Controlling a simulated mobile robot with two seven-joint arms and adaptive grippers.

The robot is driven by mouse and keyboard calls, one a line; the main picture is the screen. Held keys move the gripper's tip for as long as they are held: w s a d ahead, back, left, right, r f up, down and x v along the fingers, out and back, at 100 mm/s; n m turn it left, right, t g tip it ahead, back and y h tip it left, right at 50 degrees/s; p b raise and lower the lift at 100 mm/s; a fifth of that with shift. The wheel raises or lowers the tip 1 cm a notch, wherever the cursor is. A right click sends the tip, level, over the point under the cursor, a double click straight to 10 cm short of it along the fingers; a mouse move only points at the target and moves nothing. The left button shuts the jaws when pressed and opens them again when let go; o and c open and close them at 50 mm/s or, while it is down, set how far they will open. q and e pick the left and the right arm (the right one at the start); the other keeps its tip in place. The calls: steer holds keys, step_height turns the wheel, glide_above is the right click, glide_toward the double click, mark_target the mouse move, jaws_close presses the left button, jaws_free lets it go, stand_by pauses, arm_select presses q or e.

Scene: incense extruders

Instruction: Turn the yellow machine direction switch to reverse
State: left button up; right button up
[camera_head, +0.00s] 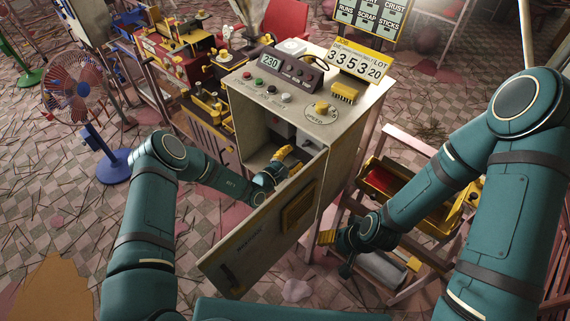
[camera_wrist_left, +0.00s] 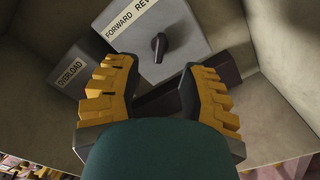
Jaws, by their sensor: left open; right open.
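The direction switch is a black knob (camera_wrist_left: 159,46) on a grey box (camera_wrist_left: 178,28) inside the cabinet, under a label (camera_wrist_left: 132,18) reading "FORWARD REV", cut off at the frame edge. I cannot tell which word the knob points to. My left gripper (camera_wrist_left: 160,88) is open and empty, its yellow-padded fingers apart below the knob, not visibly touching it. In the head view my left gripper (camera_head: 287,160) reaches into the open cabinet (camera_head: 318,128), and the knob is not discernible there. My right gripper (camera_head: 327,238) is open, outside the cabinet near the door's right side.
The cabinet door (camera_head: 262,228) hangs open in front. An "OVERLOAD" box (camera_wrist_left: 70,75) sits left of the switch box, and cabinet walls close in on both sides. The cabinet top carries buttons, a speed dial (camera_head: 321,108) and displays.

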arm_select(q)
steer(key=shift+v, duration=2.3)
